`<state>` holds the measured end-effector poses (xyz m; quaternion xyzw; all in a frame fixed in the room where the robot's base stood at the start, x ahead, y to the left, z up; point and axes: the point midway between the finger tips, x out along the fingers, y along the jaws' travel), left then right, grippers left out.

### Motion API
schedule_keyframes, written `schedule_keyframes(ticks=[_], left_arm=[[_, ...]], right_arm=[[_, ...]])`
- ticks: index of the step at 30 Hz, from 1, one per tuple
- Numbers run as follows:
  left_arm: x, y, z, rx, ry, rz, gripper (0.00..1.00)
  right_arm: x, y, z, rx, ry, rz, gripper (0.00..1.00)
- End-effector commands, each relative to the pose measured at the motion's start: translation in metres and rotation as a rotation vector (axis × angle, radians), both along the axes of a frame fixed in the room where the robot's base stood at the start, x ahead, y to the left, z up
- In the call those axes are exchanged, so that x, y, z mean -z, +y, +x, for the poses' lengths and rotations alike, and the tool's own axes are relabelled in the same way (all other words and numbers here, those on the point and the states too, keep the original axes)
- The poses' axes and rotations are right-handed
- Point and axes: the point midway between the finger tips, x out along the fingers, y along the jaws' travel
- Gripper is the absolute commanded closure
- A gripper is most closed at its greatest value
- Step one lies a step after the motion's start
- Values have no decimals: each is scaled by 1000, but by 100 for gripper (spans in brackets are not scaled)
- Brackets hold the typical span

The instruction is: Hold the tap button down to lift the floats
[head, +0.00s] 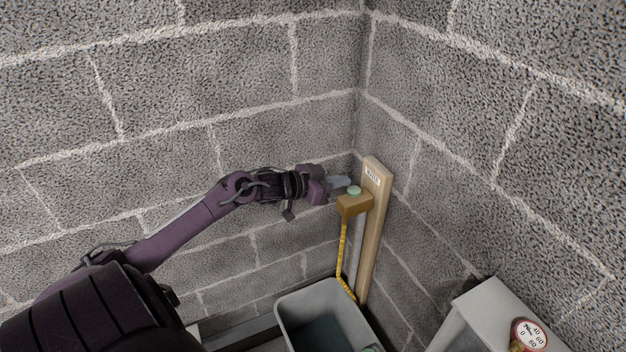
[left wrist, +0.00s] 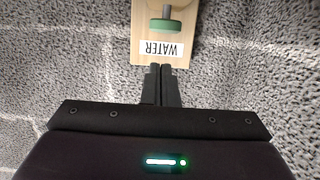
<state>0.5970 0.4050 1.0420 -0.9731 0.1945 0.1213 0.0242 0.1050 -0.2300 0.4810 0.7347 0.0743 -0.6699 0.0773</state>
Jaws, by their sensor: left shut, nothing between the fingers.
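The tap button is a green round knob (head: 354,190) on top of a brass-coloured tap block (head: 353,205), fixed to an upright wooden board (head: 375,225) with a WATER label (head: 372,176). The green button (left wrist: 165,26) and the label (left wrist: 162,49) also show in the left wrist view. My left gripper (head: 343,182) is shut and empty, its fingertips close beside the button. In the left wrist view the fingertips (left wrist: 160,70) point at the board, just short of the label; I cannot tell whether they touch. My right gripper is not in view. No floats can be made out.
A yellow hose (head: 343,255) hangs from the tap towards a grey tub (head: 325,315) with dark contents below. Block walls meet in a corner behind the board.

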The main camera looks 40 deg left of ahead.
Motion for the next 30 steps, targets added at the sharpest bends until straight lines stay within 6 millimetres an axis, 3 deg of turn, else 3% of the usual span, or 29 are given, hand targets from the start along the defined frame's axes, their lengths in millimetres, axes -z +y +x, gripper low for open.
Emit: schedule_keyframes(ticks=[15,30], left_arm=[[-17,26,-61,-1,-4,0,100],[-21,29,-67,-1,-7,1,100]], right_arm=[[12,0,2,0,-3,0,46],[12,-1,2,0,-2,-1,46]])
